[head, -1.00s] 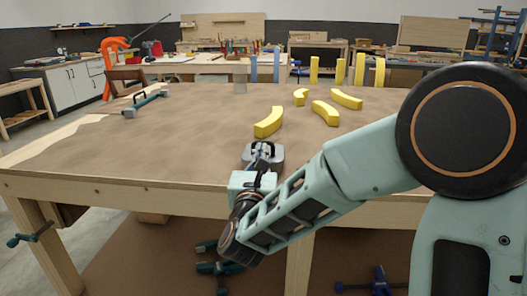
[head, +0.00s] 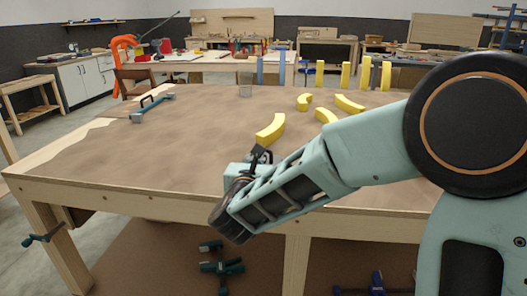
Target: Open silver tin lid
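My gripper (head: 261,154) is over the near part of the table, well short of the grey thing. My own wrist mostly hides it, with only a dark part showing, so its opening cannot be seen. No other tin shows.
A wooden table (head: 150,165) with a brown top fills the middle. A curved yellow piece (head: 270,129) lies just beyond my gripper, with several more yellow pieces to its right. A teal clamp (head: 152,107) lies at the far left. The left-middle tabletop is clear.

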